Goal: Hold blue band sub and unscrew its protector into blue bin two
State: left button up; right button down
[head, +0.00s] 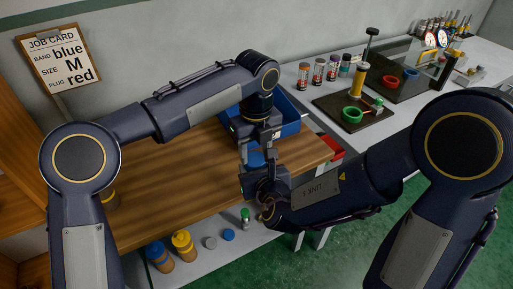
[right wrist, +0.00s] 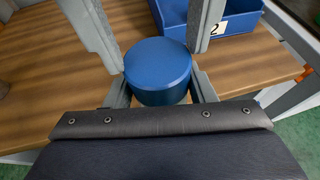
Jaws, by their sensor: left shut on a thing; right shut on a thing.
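A blue cylinder (right wrist: 158,68) with a lighter top and darker side fills the middle of the right wrist view; the head view shows blue between the grippers (head: 254,158). I cannot tell where the sub ends and its protector begins. My left gripper (head: 258,148) reaches down from above, shut on the blue piece. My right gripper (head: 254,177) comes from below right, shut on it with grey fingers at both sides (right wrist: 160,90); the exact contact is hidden. Blue bin two (right wrist: 237,20), labelled 2, stands just behind; it shows in the head view too (head: 290,127).
The wooden table (head: 185,180) is largely clear at left. Bottles (head: 184,245), a grey cap (head: 210,243) and a blue disc (head: 228,235) are on the lower surface in front. A red container (head: 334,147) is right of the table edge. A dark tray (head: 350,115) holds a green ring.

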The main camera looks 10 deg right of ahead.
pick_arm(q)
jog(key=n, duration=0.5)
jog(key=shift+w+d+f, duration=0.15)
jog(key=shift+d+f, duration=0.05)
jog(key=shift+f, duration=0.2)
grip_shut()
jog(key=shift+a, duration=0.15)
jog(key=shift+c, duration=0.2)
grip_release()
